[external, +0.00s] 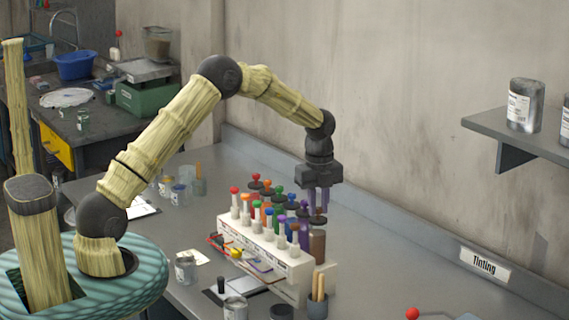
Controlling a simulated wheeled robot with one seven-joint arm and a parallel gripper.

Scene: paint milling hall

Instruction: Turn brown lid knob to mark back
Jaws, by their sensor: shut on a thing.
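The brown canister (317,247) stands at the near right end of the back row in the white tinting rack (292,268). Its dark lid with a brown knob (319,211) is on top. My gripper (318,208) points straight down over this canister, its purple fingers on either side of the brown knob and shut on it. The fingers partly hide the knob. The mark on the lid is too small to make out, so I cannot tell which way the knob faces.
Canisters with red, orange, green, blue and purple knobs stand close beside the brown one. White pumps with coloured tops line the front row. A cup with wooden sticks (318,306) stands near the rack's right end. The bench right of the rack, below the Tinting sign (484,264), is mostly clear.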

